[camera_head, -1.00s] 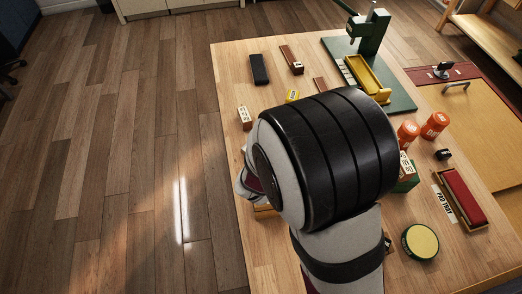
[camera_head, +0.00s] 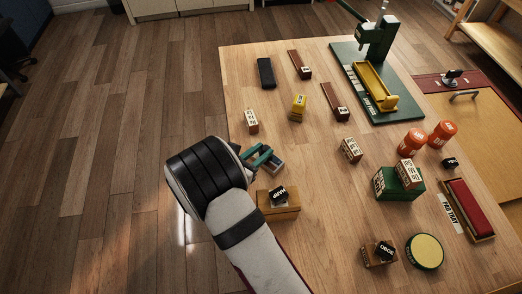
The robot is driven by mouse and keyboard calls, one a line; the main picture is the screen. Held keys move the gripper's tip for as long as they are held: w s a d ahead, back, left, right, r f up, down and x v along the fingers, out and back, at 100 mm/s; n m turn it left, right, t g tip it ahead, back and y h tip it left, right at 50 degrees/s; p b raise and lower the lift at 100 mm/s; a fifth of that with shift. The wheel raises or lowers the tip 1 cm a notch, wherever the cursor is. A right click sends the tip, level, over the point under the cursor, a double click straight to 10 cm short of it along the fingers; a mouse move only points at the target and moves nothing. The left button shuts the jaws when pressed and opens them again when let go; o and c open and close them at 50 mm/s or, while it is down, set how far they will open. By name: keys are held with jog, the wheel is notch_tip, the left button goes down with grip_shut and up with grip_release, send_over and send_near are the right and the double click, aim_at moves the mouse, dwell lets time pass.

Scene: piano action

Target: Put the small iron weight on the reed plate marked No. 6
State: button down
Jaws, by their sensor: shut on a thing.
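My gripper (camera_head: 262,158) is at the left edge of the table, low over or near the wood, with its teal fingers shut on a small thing. My wrist hides most of that thing, so I cannot tell what it is. Two long brown plates lie farther back, one at the back (camera_head: 299,63) and one nearer the middle (camera_head: 334,100). Each has a small dark label at its near end, too small to read, so I cannot tell which is No. 6. A small black block (camera_head: 450,162) at the right could be a weight; I cannot tell.
A wooden box (camera_head: 278,208) with a black tag stands just right of my wrist. A green box (camera_head: 398,188), orange canisters (camera_head: 412,142), a yellow round tin (camera_head: 425,251) and a red-padded tray (camera_head: 468,205) stand at the right. A green press (camera_head: 375,85) is at the back.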

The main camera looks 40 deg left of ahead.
jog(key=c, duration=0.7)
grip_release()
jog(key=shift+f, duration=0.1)
jog(key=shift+o, duration=0.2)
